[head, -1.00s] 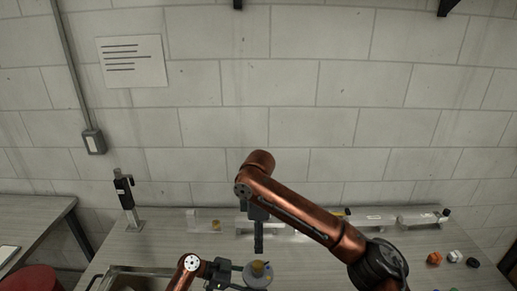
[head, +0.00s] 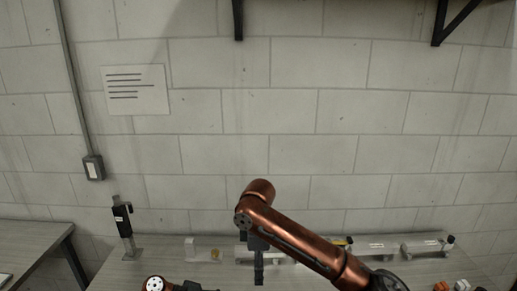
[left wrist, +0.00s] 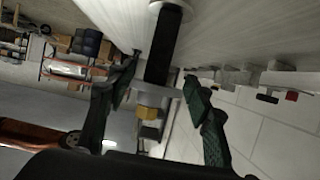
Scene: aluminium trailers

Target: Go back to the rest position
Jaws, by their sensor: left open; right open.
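My right arm comes in from the right as a copper link, and its dark gripper (head: 258,274) hangs pointing down in front of the wall. Its fingers show edge-on, and I see nothing held in it. In the left wrist view my left gripper (left wrist: 160,110) is open, with one finger on each side.
A bench (head: 165,275) runs along the block wall. Small orange and white pieces lie at the right. Another table (head: 30,245) is at left.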

